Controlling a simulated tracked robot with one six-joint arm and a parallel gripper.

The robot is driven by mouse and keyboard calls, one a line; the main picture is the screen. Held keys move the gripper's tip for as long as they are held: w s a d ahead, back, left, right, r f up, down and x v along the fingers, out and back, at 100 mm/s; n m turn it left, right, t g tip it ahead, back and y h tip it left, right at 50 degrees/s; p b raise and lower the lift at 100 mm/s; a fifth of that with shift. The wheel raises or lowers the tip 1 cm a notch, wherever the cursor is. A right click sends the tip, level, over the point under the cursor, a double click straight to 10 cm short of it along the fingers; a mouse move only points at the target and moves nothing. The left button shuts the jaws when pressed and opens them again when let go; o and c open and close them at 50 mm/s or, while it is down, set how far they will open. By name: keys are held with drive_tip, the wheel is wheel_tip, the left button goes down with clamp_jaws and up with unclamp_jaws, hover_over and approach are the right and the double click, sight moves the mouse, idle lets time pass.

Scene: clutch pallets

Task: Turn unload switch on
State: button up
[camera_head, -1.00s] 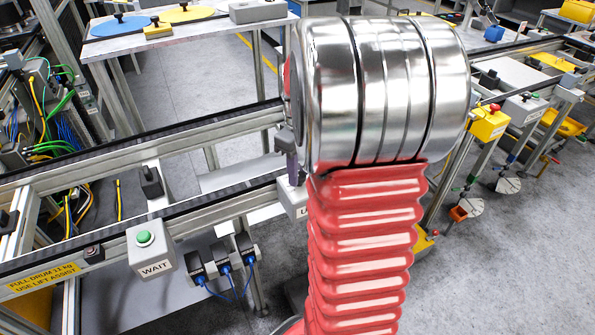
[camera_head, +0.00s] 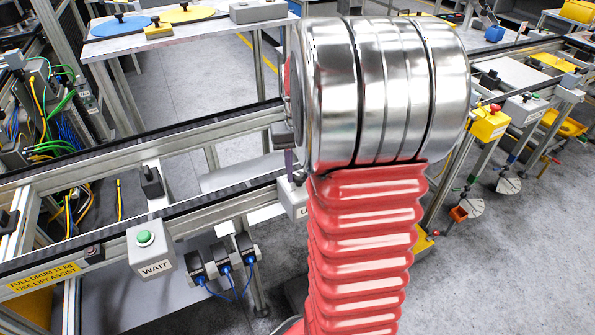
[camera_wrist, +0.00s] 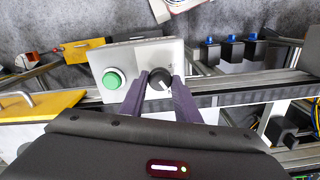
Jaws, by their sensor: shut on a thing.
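The unload switch is a round black knob (camera_wrist: 159,78) on a light grey box (camera_wrist: 148,54) in the wrist view. A green button (camera_wrist: 113,79) sits to its left on the same box. My gripper (camera_wrist: 160,80) has its two purple fingers on either side of the knob, shut on it. In the head view, my arm hides the knob. Only part of the grey box (camera_head: 295,198) and a purple finger (camera_head: 290,163) of my gripper show beside the arm. The box's label is mostly covered.
A WAIT box (camera_head: 151,250) with a green button stands left on the rail. Several black connectors with blue cables (camera_head: 222,257) hang below the rail. A yellow plate (camera_wrist: 42,106) lies at left in the wrist view. A yellow box with a red button (camera_head: 489,122) stands at right.

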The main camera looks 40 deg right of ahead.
idle(0.4)
drive_tip(key=o, duration=1)
drive_tip(key=shift+o, duration=0.2)
wheel_tip(320, 180, up, 14)
drive_tip(key=shift+w+f, duration=0.1)
drive_tip(key=shift+w, duration=0.05)
idle(0.4)
